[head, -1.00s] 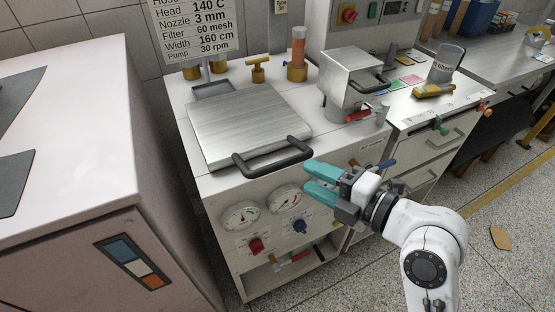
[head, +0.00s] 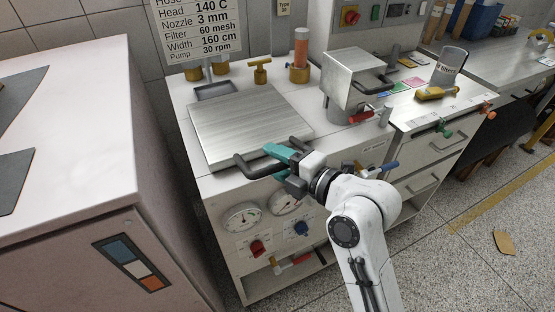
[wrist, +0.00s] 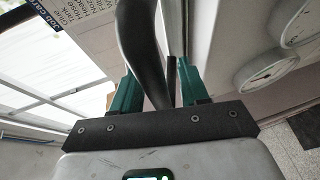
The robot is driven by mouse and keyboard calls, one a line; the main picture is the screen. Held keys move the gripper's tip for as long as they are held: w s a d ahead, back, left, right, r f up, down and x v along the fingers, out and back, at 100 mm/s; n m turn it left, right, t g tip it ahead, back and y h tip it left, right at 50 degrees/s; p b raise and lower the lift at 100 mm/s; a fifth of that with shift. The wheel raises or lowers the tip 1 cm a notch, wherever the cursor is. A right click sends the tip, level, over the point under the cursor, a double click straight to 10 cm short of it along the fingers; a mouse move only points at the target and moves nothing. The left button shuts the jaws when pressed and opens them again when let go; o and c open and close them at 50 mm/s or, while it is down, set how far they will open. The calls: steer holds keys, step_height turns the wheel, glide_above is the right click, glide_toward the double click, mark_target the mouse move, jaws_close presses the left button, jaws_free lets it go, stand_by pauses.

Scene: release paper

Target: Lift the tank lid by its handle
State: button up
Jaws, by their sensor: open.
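The tank lid (head: 250,118) is a flat, square, brushed-metal plate lying level on the white cabinet. Its dark bar handle (head: 249,170) sticks out at the front edge; my gripper hides its middle. My gripper (head: 279,152) has teal fingers and is at the handle, reaching in from the front right. In the wrist view, the handle (wrist: 140,35) runs between the two spread teal fingers (wrist: 157,85). The fingers are open; I cannot tell whether either touches the bar.
Gauges (head: 242,217) and a red knob (head: 257,248) are on the cabinet front below the handle. A metal box with a dark handle (head: 352,78) stands right of the lid. A white cabinet (head: 70,130) fills the left.

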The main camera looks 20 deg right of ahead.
steer(key=shift+c, duration=0.3)
jaws_close()
stand_by(0.3)
